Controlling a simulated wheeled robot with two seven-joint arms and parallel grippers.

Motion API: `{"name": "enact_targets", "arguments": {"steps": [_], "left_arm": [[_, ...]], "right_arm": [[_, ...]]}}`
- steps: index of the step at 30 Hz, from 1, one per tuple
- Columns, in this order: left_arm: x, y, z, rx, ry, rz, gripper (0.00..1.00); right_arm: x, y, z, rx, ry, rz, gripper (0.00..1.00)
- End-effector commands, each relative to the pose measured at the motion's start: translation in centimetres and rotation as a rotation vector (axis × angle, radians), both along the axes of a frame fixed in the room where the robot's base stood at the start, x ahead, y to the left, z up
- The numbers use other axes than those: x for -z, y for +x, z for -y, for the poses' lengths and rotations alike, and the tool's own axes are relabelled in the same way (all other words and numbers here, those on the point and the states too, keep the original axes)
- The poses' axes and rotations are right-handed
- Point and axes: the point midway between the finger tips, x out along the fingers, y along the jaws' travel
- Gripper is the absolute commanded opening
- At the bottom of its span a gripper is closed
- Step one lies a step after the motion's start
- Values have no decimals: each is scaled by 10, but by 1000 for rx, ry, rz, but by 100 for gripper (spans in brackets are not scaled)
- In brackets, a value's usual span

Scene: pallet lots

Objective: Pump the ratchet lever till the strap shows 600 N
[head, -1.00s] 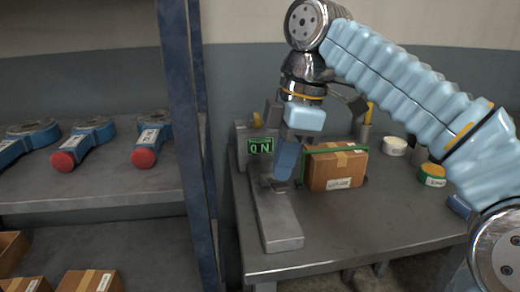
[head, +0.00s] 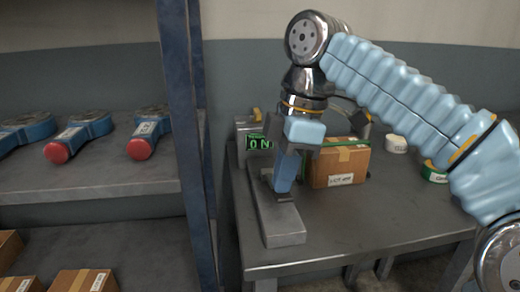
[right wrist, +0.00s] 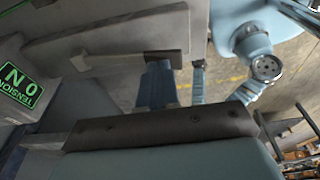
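The ratchet lever (head: 285,172) is a blue handle that leans over the grey ratchet base (head: 281,222) on the table. It also shows in the right wrist view (right wrist: 157,88). My right gripper (head: 294,160) is at the lever's upper part and appears shut on it, with the fingers on either side. A small display (head: 259,142) behind the lever reads 0 N in green. It also shows in the right wrist view (right wrist: 19,90), with the word TENSION. A green strap (head: 352,142) crosses a cardboard box (head: 340,168) right of the lever. My left gripper is not in view.
A white roll (head: 396,144) and a green-and-yellow roll (head: 435,172) stand right of the box. A blue rack post (head: 182,130) stands left, with blue red-ended tools (head: 148,128) on its shelf.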

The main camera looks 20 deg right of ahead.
Motion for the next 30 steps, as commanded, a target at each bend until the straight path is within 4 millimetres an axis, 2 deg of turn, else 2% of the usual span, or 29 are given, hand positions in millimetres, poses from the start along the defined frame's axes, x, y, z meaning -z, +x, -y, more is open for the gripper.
{"name": "enact_targets", "arguments": {"steps": [18,22,30], "left_arm": [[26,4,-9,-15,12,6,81],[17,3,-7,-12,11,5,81],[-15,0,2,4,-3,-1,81]], "right_arm": [[32,-2,0,0,-1,-1,0],[23,-2,0,0,-1,-1,0],[-8,0,0,0,-1,-1,0]]}}
